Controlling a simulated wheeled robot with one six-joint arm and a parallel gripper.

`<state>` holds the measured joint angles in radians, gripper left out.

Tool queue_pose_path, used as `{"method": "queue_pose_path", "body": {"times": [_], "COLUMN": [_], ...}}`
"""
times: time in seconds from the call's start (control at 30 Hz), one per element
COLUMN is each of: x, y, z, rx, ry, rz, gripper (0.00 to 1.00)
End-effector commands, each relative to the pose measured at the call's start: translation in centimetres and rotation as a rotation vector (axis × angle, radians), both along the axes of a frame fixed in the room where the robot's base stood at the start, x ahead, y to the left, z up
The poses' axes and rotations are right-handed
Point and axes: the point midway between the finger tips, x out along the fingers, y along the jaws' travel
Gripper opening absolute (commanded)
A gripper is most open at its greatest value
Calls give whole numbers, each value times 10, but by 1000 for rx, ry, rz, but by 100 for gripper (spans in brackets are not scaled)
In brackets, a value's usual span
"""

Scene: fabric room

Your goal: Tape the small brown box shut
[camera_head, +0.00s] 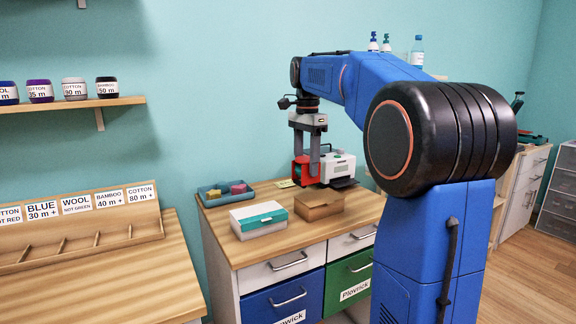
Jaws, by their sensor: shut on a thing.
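The small brown box (319,207) sits on the wooden desk, right of a white and teal box. Its top looks closed, though its flaps and seam are too small to make out. My gripper (306,170) points down above the back of the desk, behind and a little above the brown box. It is shut on a red object (299,172), which looks like a tape dispenser. The red object appears apart from the box.
The white and teal box (259,219) stands left of the brown box. A blue tray (211,200) with small coloured blocks lies behind it. A white machine (338,165) stands at the back, close to my gripper. Bare desk (225,243) shows along the front.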

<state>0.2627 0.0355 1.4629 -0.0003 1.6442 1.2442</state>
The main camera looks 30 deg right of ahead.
Motion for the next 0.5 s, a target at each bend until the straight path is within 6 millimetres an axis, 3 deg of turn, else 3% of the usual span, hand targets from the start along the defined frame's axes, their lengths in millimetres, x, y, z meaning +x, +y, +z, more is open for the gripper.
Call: {"method": "queue_pose_path", "body": {"times": [0.13, 0.5], "x": [-6, -7], "y": [-14, -16], "z": [1, -22], "rx": [0, 0], "ry": [0, 0], "rz": [5, 8], "gripper": [24, 24]}}
